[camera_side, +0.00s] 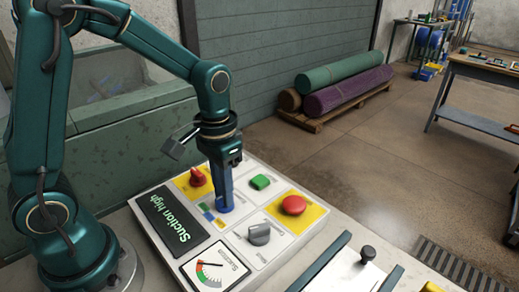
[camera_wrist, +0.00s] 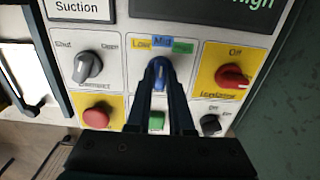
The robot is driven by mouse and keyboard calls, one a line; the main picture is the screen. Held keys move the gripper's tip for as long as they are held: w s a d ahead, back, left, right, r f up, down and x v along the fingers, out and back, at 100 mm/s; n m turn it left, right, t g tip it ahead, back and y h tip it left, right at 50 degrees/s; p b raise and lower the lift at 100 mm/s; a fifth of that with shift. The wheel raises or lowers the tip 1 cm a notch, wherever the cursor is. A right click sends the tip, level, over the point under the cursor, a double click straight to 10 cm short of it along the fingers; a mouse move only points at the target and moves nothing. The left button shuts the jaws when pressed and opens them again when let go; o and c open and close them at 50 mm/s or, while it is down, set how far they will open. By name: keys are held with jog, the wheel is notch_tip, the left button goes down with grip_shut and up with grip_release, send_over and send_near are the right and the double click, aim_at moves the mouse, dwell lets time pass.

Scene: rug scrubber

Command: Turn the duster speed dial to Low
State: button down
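The duster speed dial is a blue knob (camera_wrist: 159,72) on the control panel. Yellow Low, blue Mid and green labels sit in an arc above it in the wrist view. Its pale mark points up, roughly at the Mid label (camera_wrist: 160,41). My gripper (camera_wrist: 160,82) is down at the dial, one dark finger on each side, and appears shut on it with no clear gap. In the side view my gripper (camera_side: 222,192) stands over the blue dial (camera_side: 224,207), whose lower part shows below the fingers. The fingers hide part of the dial.
The panel (camera_side: 250,277) also bears a red knob (camera_side: 197,177), a green button (camera_side: 260,182), a red mushroom button (camera_side: 294,205), a grey knob (camera_side: 259,234), a suction gauge (camera_side: 209,268) and a display reading "Suction high" (camera_side: 172,220). These controls sit close around the dial.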

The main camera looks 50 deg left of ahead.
jog(key=shift+n, duration=0.4)
jog(key=n, duration=0.3)
jog(key=shift+n, duration=2.1)
jog(key=c, duration=0.8)
grip_release()
jog(key=shift+r, duration=2.65)
